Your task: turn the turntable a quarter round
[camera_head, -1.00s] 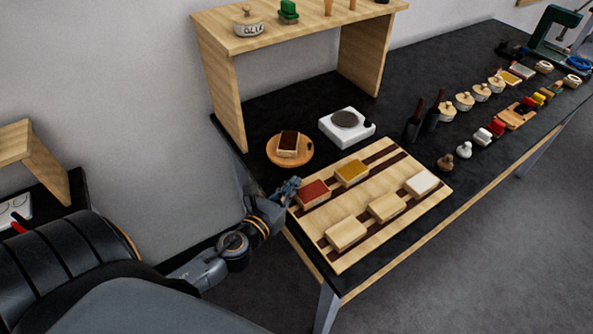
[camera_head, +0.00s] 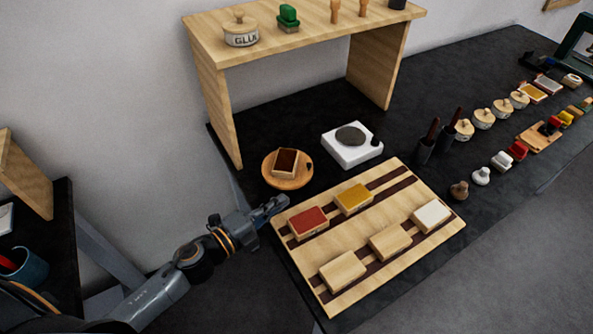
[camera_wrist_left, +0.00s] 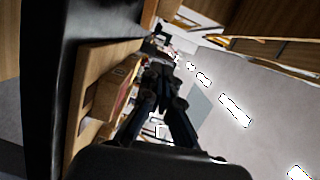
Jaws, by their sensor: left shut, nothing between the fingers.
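The turntable (camera_head: 272,180) is a round wooden disc on the dark bench. A small open wooden box (camera_head: 286,162) with a dark brown inside sits on it. A small dark spot (camera_head: 308,164) shows at the disc's right edge. My left gripper (camera_head: 277,203) is shut and empty, just in front of the turntable and beside the left corner of the striped board. I cannot tell whether it touches either. In the left wrist view its fingers (camera_wrist_left: 163,82) are together, and the turntable cannot be made out. My right gripper is out of view.
The striped board (camera_head: 345,228) carries a red block (camera_head: 308,223), a yellow block (camera_head: 354,198) and plain or white blocks. A white device (camera_head: 351,147) with a grey disc stands right of the turntable. A wooden shelf (camera_head: 215,110) rises behind. Many small items line the bench's right.

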